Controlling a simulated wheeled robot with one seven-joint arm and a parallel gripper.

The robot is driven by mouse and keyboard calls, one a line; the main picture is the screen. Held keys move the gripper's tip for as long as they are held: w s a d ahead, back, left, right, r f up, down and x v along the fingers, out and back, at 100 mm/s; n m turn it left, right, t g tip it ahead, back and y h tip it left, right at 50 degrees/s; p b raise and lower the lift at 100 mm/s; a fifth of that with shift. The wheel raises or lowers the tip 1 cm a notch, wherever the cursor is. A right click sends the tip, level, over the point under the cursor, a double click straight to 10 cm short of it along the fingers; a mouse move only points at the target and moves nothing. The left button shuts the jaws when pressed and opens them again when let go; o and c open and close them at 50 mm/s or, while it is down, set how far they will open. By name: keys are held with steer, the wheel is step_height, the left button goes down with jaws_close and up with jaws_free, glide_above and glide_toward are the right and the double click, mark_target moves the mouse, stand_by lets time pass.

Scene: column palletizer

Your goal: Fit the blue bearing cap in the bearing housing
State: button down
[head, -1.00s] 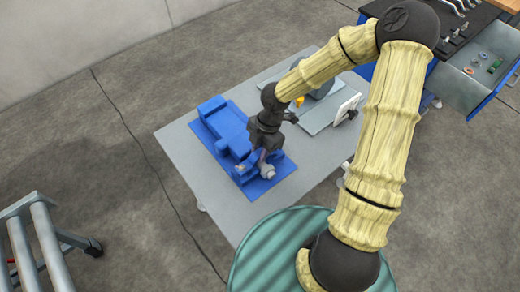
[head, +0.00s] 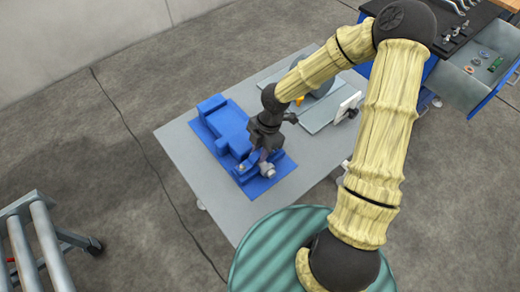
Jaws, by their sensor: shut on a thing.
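My gripper (head: 260,160) points down over the near end of a blue machine (head: 222,122) on the grey table. It is shut on a small blue piece, which looks like the bearing cap; the fingers mostly hide it. The bearing housing (head: 243,176) is at this near end of the blue base, directly below the gripper. A short grey shaft end (head: 268,171) sticks out there. From this view I cannot tell whether the cap touches the housing or is seated in it.
The grey table (head: 185,155) has bare room around the blue base. An open drawer (head: 478,75) is at upper right, and a roller conveyor (head: 45,245) at lower left.

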steer(key=shift+f, duration=0.1)
stand_by(0.5)
steer(key=c, duration=1.1)
jaws_free()
steer(key=p+v, duration=0.4)
steer(key=v, duration=1.3)
steer(key=shift+w+r, duration=0.1)
steer(key=shift+r, duration=0.1)
